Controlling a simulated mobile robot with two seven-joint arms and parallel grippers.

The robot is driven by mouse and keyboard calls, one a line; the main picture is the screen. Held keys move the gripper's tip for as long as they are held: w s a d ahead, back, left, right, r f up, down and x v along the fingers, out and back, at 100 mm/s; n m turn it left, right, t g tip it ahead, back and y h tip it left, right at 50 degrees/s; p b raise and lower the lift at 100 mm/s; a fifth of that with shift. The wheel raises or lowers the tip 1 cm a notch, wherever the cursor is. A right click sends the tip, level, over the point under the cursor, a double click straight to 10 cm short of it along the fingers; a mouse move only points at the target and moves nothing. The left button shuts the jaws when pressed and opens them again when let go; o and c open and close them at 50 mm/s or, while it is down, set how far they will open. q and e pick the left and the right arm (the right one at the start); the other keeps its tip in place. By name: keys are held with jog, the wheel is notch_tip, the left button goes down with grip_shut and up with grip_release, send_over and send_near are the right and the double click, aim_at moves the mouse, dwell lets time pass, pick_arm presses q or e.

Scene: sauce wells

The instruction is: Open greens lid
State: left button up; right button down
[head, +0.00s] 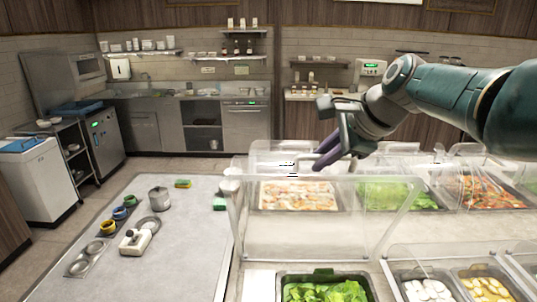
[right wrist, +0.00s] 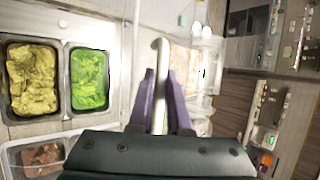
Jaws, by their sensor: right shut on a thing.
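A tray of leafy greens (head: 325,291) sits at the front of the counter, and its top looks uncovered. A clear lid panel (head: 300,222) stands steeply tilted up behind it. My right gripper (head: 330,160) is at the panel's upper edge, its purple fingers pointing down-left. In the right wrist view my right gripper (right wrist: 162,85) is shut on a pale bar-like handle (right wrist: 161,55), which stands between the fingers. How the handle joins the clear lid is hard to see. A tray of bright greens (right wrist: 89,80) shows left of the fingers there. My left gripper is not in view.
Clear covers stand over trays of shrimp-like food (head: 298,196), chopped greens (head: 398,195) and mixed vegetables (head: 490,192). Egg pieces (head: 428,290) sit at front right under a clear lid. The grey worktop (head: 190,250) at left holds a pot (head: 158,199) and has bare room.

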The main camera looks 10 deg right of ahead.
jog(key=shift+w, duration=0.2)
dwell(0.3)
jog(key=c, duration=1.2)
grip_release()
jog(key=shift+o, duration=0.2)
jog(key=shift+d+r, duration=0.1)
jog(key=shift+s+d+r+p, duration=0.1)
jog(key=shift+s+r+p, duration=0.2)
jog(key=shift+r+p, duration=0.3)
jog(key=p+v, duration=0.1)
jog(key=v, duration=0.7)
jog(key=shift+s, duration=0.3)
jog(key=shift+d, duration=0.1)
jog(key=shift+s, duration=0.1)
